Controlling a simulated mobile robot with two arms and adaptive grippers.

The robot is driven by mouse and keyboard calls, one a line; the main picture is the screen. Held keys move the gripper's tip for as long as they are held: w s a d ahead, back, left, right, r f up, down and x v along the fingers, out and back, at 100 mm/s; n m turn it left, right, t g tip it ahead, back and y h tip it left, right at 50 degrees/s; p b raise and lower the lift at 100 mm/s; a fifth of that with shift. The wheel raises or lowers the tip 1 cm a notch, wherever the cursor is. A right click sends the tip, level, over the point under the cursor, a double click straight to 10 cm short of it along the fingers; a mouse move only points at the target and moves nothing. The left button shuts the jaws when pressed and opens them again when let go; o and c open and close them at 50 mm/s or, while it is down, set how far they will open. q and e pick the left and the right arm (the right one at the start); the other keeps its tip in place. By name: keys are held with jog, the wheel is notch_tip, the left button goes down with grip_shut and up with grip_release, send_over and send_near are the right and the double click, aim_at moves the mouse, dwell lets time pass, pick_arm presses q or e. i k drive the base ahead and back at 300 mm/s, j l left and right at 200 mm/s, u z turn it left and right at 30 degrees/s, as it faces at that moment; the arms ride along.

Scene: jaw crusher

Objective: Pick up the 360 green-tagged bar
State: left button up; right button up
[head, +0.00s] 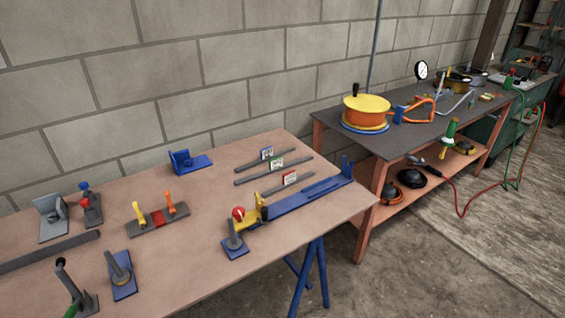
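Three dark, thin bars lie side by side on the right part of the brown workbench (200,240), each with a small upright tag. The bar with the green tag (252,179) is the middle one; its tag (276,163) stands near its middle. The number on the tag is too small to read. The bar behind it has a blue tag (267,153), and the bar in front has a red tag (290,178). Neither of my grippers is in view.
A long blue fixture (310,195) with a yellow and red clamp (246,214) lies just in front of the bars. A blue bracket (190,162) stands behind left. Several clamps occupy the bench's left. A second table (400,135) with tools stands right, against the block wall.

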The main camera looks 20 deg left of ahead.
aim_at(275, 164)
jog(key=i+l+u, duration=0.25)
jog(key=i, duration=0.3)
jog(key=i+l+u, duration=0.3)
jog(key=i+l, duration=0.2)
